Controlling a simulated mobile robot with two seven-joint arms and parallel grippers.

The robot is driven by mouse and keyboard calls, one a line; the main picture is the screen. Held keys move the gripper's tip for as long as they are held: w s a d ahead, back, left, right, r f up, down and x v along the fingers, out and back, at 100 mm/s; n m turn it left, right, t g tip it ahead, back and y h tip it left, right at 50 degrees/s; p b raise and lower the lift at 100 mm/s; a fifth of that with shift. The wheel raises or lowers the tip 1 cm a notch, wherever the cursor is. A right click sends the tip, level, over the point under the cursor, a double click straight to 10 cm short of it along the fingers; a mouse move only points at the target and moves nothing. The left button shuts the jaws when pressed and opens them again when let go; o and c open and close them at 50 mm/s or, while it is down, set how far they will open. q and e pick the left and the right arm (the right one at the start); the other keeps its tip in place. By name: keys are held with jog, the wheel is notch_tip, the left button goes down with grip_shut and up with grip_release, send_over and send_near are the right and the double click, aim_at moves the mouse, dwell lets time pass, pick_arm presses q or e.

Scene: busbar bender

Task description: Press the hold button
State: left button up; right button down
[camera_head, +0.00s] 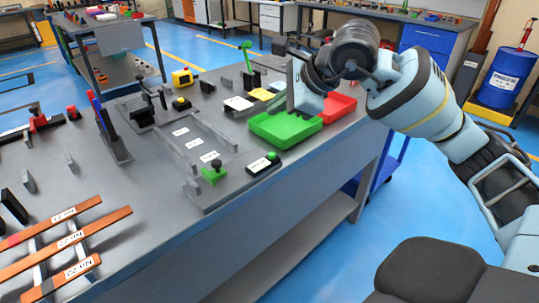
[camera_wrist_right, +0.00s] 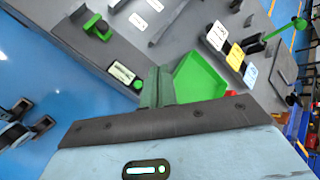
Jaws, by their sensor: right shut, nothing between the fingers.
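A small black box with a white label and a green button (camera_head: 272,156) sits near the front edge of the grey workbench. It also shows in the right wrist view, where I see the green button (camera_wrist_right: 138,85) just left of my fingers. A black box with a yellow button (camera_head: 181,101) stands farther back. The labels are too small to read, so I cannot tell which one is the hold button. My right gripper (camera_head: 290,98) is shut and empty above the green bin, apart from both buttons. My left gripper is not in view.
The green bin (camera_head: 284,130) and red bin (camera_head: 338,108) sit at the bench's right end. A green-knobbed clamp (camera_head: 214,174) stands left of the green-button box. Copper bars (camera_head: 70,240) lie on racks at front left. A tall green lever (camera_head: 246,56) stands behind.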

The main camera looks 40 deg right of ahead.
aim_at(272, 156)
dwell(0.3)
notch_tip(272, 156, down, 9)
jog(key=b, duration=0.7)
jog(key=shift+r+b, duration=0.15)
jog(key=shift+b, duration=0.15)
dwell(0.4)
dwell(0.7)
dwell(0.5)
